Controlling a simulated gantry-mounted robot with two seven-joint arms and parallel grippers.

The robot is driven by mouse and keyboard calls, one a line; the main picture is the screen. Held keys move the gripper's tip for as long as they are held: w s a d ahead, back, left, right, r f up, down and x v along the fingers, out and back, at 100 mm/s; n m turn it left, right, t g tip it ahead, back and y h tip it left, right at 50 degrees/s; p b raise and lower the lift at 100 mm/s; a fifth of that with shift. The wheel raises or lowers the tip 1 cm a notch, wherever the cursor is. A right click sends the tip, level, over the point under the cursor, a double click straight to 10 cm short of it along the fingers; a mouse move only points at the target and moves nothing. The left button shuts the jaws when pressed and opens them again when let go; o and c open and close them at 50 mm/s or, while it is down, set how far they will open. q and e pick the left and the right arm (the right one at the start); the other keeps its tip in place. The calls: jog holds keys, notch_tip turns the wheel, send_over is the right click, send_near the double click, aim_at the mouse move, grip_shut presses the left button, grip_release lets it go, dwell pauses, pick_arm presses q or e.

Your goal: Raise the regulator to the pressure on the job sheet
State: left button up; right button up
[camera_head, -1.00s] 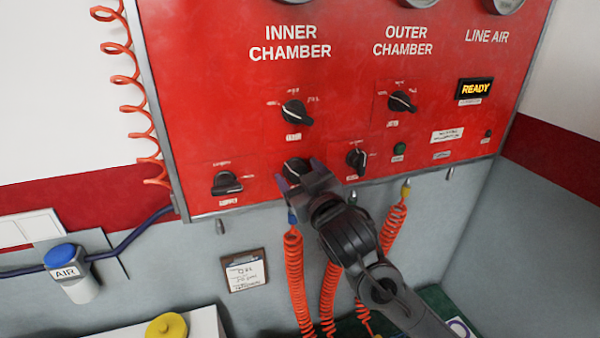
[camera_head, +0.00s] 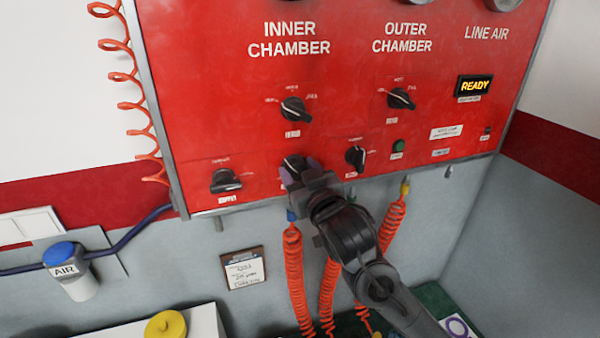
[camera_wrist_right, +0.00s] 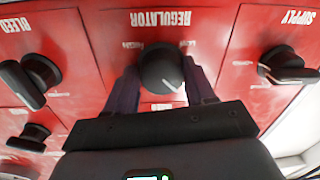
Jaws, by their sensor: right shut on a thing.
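The regulator knob (camera_wrist_right: 162,70) is a round black knob with a white pointer line, under an upside-down REGULATOR label in the right wrist view. My right gripper (camera_wrist_right: 163,88) is shut on it, one finger on each side. In the head view my right gripper (camera_head: 297,170) covers most of the regulator knob (camera_head: 294,161) at the panel's lower edge. The job sheet (camera_head: 243,269) hangs on the grey wall below the panel; its handwriting is too small to read. The gauges are cut off at the top edge, so their readings are hidden. My left gripper is out of view.
The supply knob (camera_head: 225,181) is left of the regulator and the bleed knob (camera_head: 355,157) is right of it, both close. Two selector knobs (camera_head: 294,109) (camera_head: 400,98) sit above. Orange coiled hoses (camera_head: 296,275) hang below the panel. A display (camera_head: 474,88) reads READY.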

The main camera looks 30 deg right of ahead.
jog(key=m, duration=0.3)
jog(key=shift+a, duration=0.25)
jog(key=shift+m+p, duration=0.3)
jog(key=shift+m, duration=0.8)
jog(key=o, duration=1)
jog(key=shift+c, duration=0.2)
jog(key=shift+d, duration=0.1)
